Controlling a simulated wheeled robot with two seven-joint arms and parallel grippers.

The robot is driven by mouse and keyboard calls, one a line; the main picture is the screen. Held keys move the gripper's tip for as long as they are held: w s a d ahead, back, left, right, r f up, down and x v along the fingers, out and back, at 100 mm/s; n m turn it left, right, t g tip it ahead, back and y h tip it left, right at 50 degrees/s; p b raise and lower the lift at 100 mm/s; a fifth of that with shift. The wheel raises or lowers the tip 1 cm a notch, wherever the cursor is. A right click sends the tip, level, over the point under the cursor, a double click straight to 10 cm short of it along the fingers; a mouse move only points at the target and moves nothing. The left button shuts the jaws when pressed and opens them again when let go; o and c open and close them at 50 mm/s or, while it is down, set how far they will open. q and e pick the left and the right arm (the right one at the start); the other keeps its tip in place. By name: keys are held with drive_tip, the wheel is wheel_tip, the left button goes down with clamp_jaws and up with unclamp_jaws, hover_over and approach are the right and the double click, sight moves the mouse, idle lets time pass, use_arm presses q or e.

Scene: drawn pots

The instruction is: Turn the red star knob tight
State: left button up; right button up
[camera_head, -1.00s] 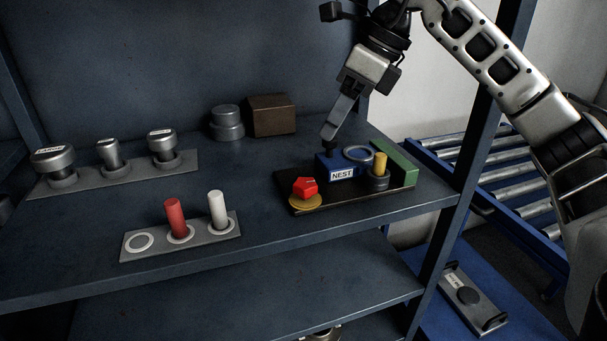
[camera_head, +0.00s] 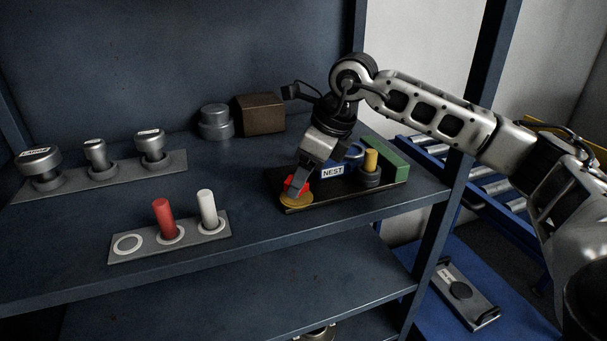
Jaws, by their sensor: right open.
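The red star knob (camera_head: 288,187) sits on a round brass disc (camera_head: 296,201) at the front left of a black board (camera_head: 325,201) on the shelf. My right gripper (camera_head: 294,187) is down at the knob, coming from above and behind, and its fingers hide much of the red. The gripper is open. I cannot tell whether a finger touches the knob. My left gripper is not in view.
A grey plate (camera_head: 195,236) with red and white pegs lies to the left. The shelf front is clear.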

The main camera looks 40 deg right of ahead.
drive_tip(key=shift+w+f, duration=0.1)
drive_tip(key=shift+f, duration=0.3)
drive_tip(key=shift+a, duration=0.1)
drive_tip(key=c, duration=1)
